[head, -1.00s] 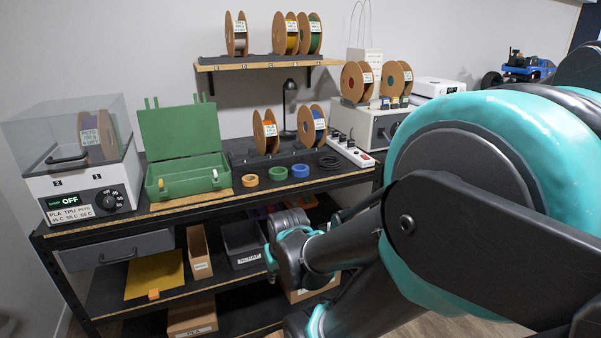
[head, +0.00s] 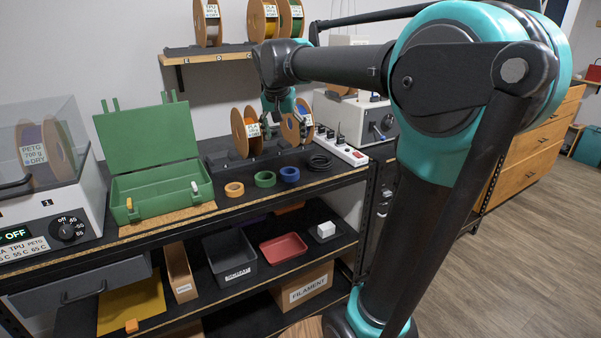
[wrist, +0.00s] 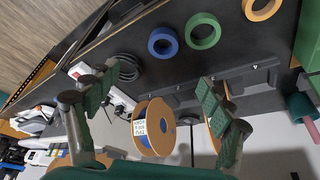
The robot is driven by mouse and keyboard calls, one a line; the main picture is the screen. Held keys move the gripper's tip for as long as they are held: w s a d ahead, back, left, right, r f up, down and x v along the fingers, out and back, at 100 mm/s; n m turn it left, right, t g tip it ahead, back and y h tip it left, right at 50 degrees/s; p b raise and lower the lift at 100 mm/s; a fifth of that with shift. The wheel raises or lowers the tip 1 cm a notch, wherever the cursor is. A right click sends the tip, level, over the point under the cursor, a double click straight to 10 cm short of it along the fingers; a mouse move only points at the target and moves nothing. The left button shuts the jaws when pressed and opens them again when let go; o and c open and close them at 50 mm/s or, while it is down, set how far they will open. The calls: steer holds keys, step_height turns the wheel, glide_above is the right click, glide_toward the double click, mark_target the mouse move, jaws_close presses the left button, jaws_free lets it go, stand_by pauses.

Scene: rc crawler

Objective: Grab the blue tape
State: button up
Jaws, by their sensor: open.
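The blue tape (head: 289,178) is a small ring lying flat on the black bench top, at the right end of a row beside the green tape (head: 265,184) and the orange tape (head: 234,193). My gripper (head: 287,116) is open and empty, above the bench in front of the spools. In the wrist view my gripper (wrist: 165,90) has its two green-padded fingers wide apart. The blue tape (wrist: 174,45) lies beyond the fingertips there, apart from them. Nothing hides the ring in either view.
Spools (head: 244,133) stand on a black rack behind the tapes. A black cable coil (head: 320,162) and a power strip (head: 343,148) lie right of the blue tape. An open green case (head: 160,205) stands to the left. The bench's front edge is close to the tapes.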

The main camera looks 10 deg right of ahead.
glide_toward(289, 170)
steer(key=f, duration=0.1)
steer(key=s+d+f, duration=0.1)
steer(key=shift+s+f, duration=0.25)
steer(key=shift+f, duration=0.05)
steer(key=shift+w+a+x, duration=0.15)
steer(key=shift+x, duration=1.25)
steer(key=shift+w+a+x, duration=0.15)
steer(key=shift+x, duration=1.2)
steer(key=shift+c, duration=0.4)
steer(key=c, duration=1.2)
